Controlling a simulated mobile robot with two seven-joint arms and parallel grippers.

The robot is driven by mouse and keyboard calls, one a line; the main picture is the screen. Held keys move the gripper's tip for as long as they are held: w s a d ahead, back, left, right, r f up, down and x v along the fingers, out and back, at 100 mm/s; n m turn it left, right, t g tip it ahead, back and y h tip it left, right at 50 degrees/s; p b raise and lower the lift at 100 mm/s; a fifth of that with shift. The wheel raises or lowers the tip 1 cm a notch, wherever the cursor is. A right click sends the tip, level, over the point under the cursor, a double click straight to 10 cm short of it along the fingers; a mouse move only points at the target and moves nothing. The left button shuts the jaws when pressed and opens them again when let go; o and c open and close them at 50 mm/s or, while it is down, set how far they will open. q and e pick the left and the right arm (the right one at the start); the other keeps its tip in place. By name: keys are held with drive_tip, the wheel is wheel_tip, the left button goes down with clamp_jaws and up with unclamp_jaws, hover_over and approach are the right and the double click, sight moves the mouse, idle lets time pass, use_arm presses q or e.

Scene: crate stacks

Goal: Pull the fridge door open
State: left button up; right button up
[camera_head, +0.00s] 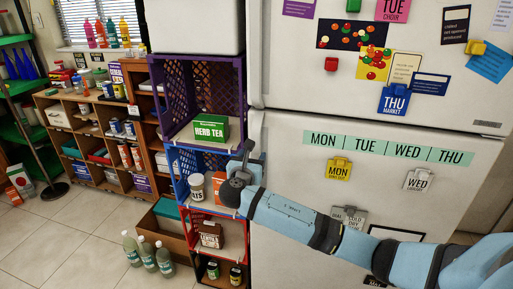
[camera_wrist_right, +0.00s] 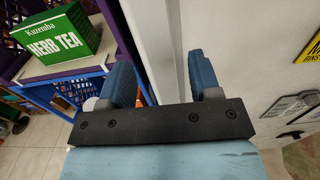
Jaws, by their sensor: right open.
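The white fridge has an upper door (camera_head: 290,85) and a lower door (camera_head: 290,250), both with magnets and notes. A gap runs between the two doors. Both doors look shut. My right gripper (camera_head: 248,158) is open at the left edge of the lower door, near its top. In the right wrist view the gripper (camera_wrist_right: 160,65) has its two blue fingers spread, with the white fridge edge (camera_wrist_right: 150,30) showing between and beyond them. I cannot tell whether either finger touches the door. My forearm hides part of the lower door. My left gripper is not in view.
Close to the fridge's left stand stacked crates: purple (camera_head: 183,85), blue (camera_head: 178,165) and red (camera_head: 192,225). They hold a green HERB TEA box (camera_head: 211,130), jars and cans. Wooden shelves (camera_head: 60,120) line the left wall.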

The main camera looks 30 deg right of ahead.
sight(255, 151)
drive_tip(key=x, duration=0.6)
drive_tip(key=shift+w+d, duration=0.15)
drive_tip(key=shift+w, duration=0.05)
clamp_jaws()
